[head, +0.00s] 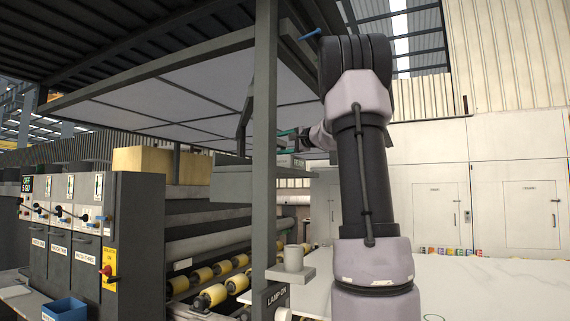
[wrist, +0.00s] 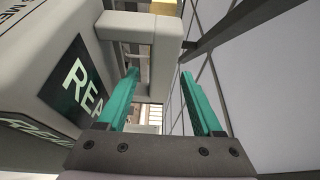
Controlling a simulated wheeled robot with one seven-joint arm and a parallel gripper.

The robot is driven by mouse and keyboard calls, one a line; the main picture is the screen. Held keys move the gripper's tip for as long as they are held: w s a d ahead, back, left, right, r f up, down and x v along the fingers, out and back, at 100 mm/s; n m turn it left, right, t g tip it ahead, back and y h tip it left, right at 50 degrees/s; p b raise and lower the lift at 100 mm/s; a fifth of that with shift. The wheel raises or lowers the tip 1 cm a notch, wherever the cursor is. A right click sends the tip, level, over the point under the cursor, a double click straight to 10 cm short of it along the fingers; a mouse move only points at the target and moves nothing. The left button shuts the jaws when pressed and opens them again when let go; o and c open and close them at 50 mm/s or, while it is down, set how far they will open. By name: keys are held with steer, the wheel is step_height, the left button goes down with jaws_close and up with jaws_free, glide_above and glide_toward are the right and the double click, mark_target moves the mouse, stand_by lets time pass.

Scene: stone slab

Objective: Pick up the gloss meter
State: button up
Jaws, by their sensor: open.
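The gloss meter (wrist: 55,60) fills the left side of the wrist view as a pale grey box. It has a dark display with large letters, partly cut off, and a handle-like grey bar along its side. My gripper (wrist: 160,85) has teal fingers spread apart, with nothing held between them. The bar lies beyond and partly between the fingertips; I cannot tell whether they touch it. In the head view, a small box that appears to be the meter (head: 291,160) sits on a grey shelf (head: 236,186), just below the teal fingers (head: 288,133).
A grey upright post (head: 264,120) stands beside my arm. A cup (head: 293,257) stands on a small lower ledge. A machine with yellow rollers (head: 212,294) and a control cabinet (head: 92,240) are at left. A white slab (head: 470,290) lies at right.

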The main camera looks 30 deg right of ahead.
steer(key=shift+w, duration=0.25)
steer(key=shift+a, duration=0.1)
jaws_close()
stand_by(1.2)
